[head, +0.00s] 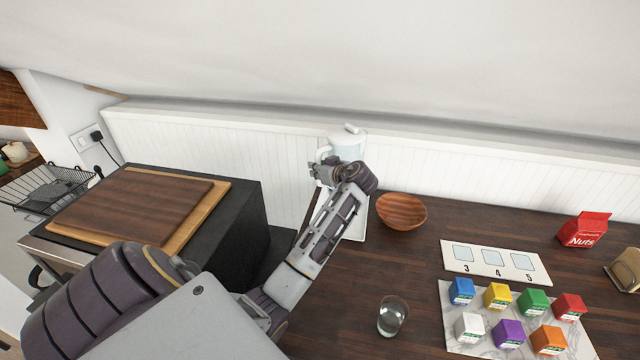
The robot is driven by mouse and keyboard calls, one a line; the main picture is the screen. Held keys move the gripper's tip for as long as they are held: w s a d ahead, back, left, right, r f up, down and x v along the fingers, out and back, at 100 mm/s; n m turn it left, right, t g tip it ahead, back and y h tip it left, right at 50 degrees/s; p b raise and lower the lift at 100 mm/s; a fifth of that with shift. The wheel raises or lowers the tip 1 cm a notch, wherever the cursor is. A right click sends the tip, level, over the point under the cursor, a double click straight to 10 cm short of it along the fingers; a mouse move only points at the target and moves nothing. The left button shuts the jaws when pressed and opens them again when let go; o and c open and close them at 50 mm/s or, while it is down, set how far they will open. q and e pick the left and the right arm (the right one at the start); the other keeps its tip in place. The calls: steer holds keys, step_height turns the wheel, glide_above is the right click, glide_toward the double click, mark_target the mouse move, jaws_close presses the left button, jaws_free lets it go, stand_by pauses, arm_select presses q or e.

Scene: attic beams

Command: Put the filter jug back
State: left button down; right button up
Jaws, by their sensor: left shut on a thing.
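The filter jug (348,144), pale blue-white with a lid and a handle on its left side, is upright at the back of the table, in front of the white panelled wall. My left gripper (322,170) is shut on the jug at its handle side. My arm hides the jug's lower part, so I cannot tell whether its base touches anything. A white flat surface (361,228) shows partly behind my forearm, below the jug. My right gripper is not in view.
A wooden bowl (401,211) stands close right of my wrist. A drinking glass (392,316) stands near the front. Further right are a numbered card (492,262), several coloured boxes (508,334) and a red nuts carton (584,229). Cutting boards (130,205) lie on the left counter.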

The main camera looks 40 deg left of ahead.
mark_target(319, 183)
arm_select(q)
steer(key=shift+f, duration=1)
steer(key=shift+f+p, duration=0.65)
steer(key=shift+f, duration=1.25)
steer(key=c, duration=1.4)
jaws_free()
steer(key=shift+f, duration=0.1)
steer(key=shift+o, duration=0.2)
